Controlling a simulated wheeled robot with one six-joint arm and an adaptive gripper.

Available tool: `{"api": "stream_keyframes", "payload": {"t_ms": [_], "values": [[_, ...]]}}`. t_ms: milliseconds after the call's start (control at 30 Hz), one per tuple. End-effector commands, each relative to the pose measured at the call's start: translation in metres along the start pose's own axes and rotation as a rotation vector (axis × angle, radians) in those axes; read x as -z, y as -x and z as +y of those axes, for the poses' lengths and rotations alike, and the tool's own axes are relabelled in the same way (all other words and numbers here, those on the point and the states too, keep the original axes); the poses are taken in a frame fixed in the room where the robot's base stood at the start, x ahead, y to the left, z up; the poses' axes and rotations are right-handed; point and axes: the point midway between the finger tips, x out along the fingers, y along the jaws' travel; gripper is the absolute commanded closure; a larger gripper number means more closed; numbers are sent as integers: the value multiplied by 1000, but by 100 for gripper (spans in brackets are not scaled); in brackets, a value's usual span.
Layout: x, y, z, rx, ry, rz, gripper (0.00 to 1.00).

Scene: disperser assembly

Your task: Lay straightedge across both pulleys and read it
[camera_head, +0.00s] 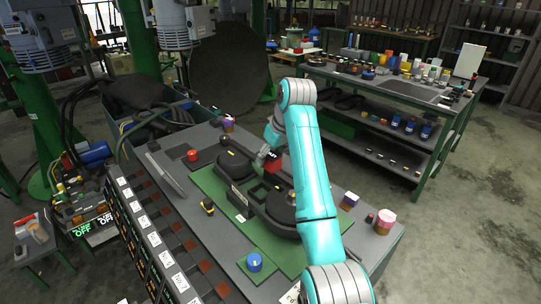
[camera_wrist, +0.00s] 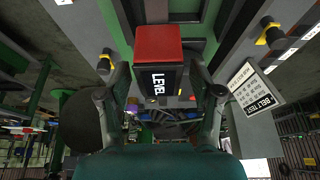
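Two dark round pulleys, one at the back left (camera_head: 235,165) and one at the front right (camera_head: 284,206), sit on a green board on the bench. A long thin grey bar (camera_head: 165,172), possibly the straightedge, lies at the bench's left side. My gripper (camera_head: 268,152) is over the back of the board, beside a red block (camera_head: 272,164). In the wrist view, a red-topped dark block marked LEVEL (camera_wrist: 158,70) is between the spread fingers of my gripper (camera_wrist: 160,98), with gaps on both sides. My arm hides part of the board's right side.
A blue-topped knob (camera_head: 254,262) stands at the board's front. A yellow-and-black piece (camera_head: 208,206) is left of the pulleys. Purple-and-pink pieces stand along the bench edges. A BELT TEST card (camera_wrist: 256,90) shows at right in the wrist view.

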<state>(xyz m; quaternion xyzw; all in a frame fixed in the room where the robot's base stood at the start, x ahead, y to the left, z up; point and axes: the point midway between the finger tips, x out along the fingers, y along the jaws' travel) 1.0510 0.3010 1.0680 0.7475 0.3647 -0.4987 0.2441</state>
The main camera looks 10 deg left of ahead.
Motion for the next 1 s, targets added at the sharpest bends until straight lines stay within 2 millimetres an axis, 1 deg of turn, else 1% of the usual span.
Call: {"api": "stream_keyframes", "payload": {"t_ms": [233, 367, 467, 800, 1000], "values": [[-1, -2, 0, 2, -1, -4, 30], [1, 3, 0, 1, -1, -2, 30], [6, 14, 0, 0, 0, 0, 30], [29, 69, 0, 0, 0, 0, 30], [37, 88, 0, 0, 0, 0, 30]]}}
